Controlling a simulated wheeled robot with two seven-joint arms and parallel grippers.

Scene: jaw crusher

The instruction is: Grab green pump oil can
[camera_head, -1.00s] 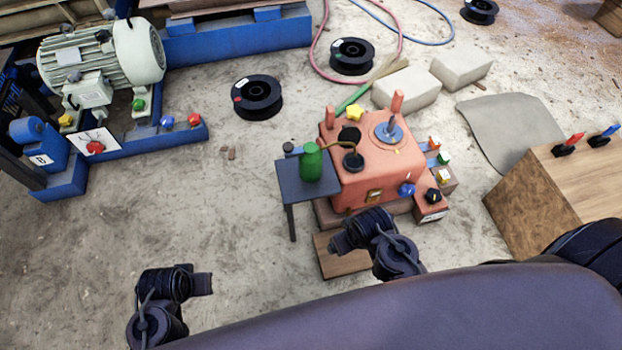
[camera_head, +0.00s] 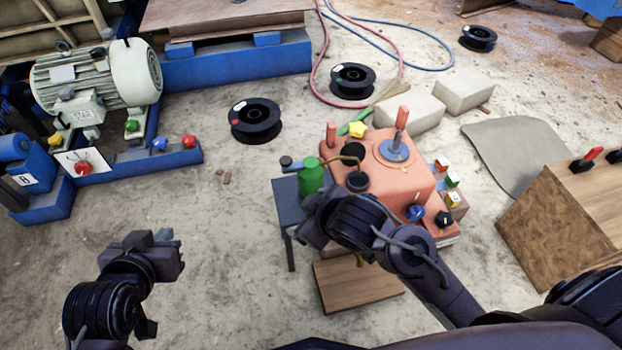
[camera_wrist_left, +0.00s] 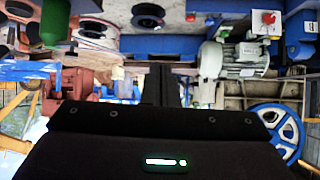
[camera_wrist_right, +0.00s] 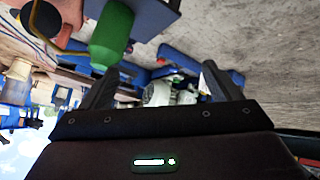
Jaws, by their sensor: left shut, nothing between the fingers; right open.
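The green pump oil can (camera_head: 311,176) stands upright on a small dark side table (camera_head: 286,203) beside the orange machine (camera_head: 392,185). It also shows at the upper left in the right wrist view (camera_wrist_right: 111,38) and partly in the left wrist view (camera_wrist_left: 55,22). My right gripper (camera_head: 312,228) is in front of the can and hides part of the table. Its fingers (camera_wrist_right: 158,84) are apart and empty; the can is beyond the left finger, not between them. My left gripper (camera_head: 172,252) is shut and empty over the floor at left.
A wooden block (camera_head: 357,284) lies on the floor below the orange machine. A wooden box (camera_head: 560,215) stands at right. A black spool (camera_head: 255,120) and a grey motor (camera_head: 105,80) are at upper left.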

